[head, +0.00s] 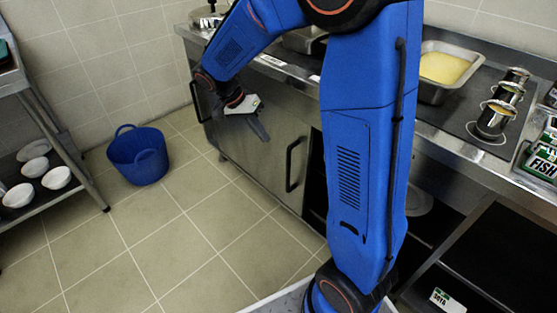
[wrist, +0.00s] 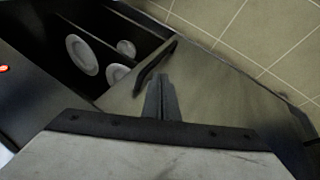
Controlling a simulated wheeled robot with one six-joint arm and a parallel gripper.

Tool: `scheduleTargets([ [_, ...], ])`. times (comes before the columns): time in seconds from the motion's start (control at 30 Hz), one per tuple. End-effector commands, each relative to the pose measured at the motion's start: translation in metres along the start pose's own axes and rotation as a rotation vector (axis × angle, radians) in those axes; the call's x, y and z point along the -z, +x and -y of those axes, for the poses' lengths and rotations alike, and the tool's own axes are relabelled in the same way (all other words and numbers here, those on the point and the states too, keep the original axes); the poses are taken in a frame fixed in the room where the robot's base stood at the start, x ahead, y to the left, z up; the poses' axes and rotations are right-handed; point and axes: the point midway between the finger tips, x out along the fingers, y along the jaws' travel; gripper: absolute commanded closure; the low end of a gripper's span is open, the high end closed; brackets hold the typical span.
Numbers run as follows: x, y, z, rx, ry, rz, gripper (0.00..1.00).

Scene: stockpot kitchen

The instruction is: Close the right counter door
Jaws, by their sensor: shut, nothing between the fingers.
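The counter door is a steel panel (head: 250,148) with a black bar handle (head: 292,165) near its right edge. A dark opening shows right of that edge, partly hidden by my arm. In the wrist view the door panel (wrist: 225,90) and its handle (wrist: 154,64) show beside the dark cabinet interior. My gripper (head: 264,134) is shut and empty, in front of the door and left of that handle. In the wrist view its fingers (wrist: 161,88) overlap the panel just beside the handle. I cannot tell whether they touch the door.
White dishes (wrist: 82,55) stand inside the open cabinet. A second black handle (head: 196,102) is at the counter's far left end. A blue bucket (head: 138,155) and a rack with bowls (head: 35,167) stand at left. The tiled floor (head: 190,235) between is clear.

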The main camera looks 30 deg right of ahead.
Motion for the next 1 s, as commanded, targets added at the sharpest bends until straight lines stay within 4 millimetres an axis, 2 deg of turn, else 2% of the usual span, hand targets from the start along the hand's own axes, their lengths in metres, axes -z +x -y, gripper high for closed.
scheduleTargets([
  [0.03,0.000,0.005,0.012,-0.023,0.021,-0.010,1.00],
  [0.2,0.002,0.019,0.044,-0.081,0.106,-0.049,1.00],
  [0.4,0.002,0.030,0.066,-0.119,0.170,-0.082,1.00],
  [0.67,0.003,0.044,0.070,-0.130,0.190,-0.092,1.00],
  [1.0,0.007,0.099,0.062,-0.131,0.188,-0.092,1.00],
])
